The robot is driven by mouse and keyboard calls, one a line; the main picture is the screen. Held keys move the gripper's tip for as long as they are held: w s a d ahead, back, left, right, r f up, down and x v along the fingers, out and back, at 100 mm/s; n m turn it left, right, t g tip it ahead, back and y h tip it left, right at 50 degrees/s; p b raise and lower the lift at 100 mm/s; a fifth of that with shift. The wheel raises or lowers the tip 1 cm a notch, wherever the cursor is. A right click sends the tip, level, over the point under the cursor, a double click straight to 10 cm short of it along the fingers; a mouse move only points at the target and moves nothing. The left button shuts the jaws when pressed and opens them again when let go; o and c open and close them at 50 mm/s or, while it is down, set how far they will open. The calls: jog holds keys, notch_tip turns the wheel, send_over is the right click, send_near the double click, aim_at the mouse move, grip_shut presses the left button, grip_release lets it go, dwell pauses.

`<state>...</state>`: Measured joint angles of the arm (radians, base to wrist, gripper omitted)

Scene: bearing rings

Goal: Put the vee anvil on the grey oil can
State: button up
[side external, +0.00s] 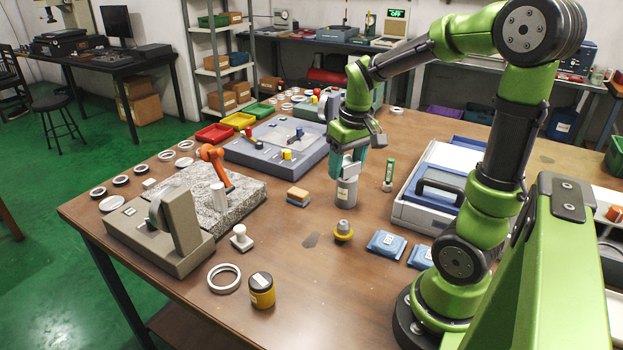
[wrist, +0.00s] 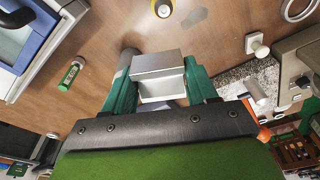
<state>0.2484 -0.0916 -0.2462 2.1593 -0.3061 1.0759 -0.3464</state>
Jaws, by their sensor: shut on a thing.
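My gripper (side external: 349,166) has teal fingers and points down over the middle of the table. In the wrist view my gripper (wrist: 161,92) is shut on the vee anvil (wrist: 158,67), a silvery metal block held between the two fingers. The grey oil can (side external: 346,192), a grey cylinder with a pale label, stands upright on the table just below the fingers. In the wrist view part of the grey oil can (wrist: 126,64) shows beside the left finger; the rest is hidden. I cannot tell whether the anvil touches the can.
A green tube (side external: 388,175) stands right of the can, with a blue-and-white case (side external: 440,195) beyond. A sponge block (side external: 298,196) lies to the left. A yellow-and-grey piece (side external: 343,231) and blue packets (side external: 386,244) are nearer the front. Bare table lies front centre.

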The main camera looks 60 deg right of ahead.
jog(key=s+d+m, duration=0.2)
jog(key=s+m, duration=0.2)
jog(key=s, duration=0.4)
jog(key=w+d, duration=0.3)
jog(key=w, duration=0.1)
jog(key=w+d, duration=0.3)
jog(key=w, duration=0.1)
jog(key=w+d+f, duration=0.1)
jog(key=w+d, duration=0.2)
jog(key=w, duration=0.1)
jog(key=shift+d, duration=0.1)
jog(key=f, duration=0.2)
jog(key=shift+w+d+f, duration=0.25)
jog(key=shift+w+f, duration=0.05)
jog(key=shift+f, duration=0.55)
jog(key=shift+f, duration=0.2)
jog(key=o, duration=1.4)
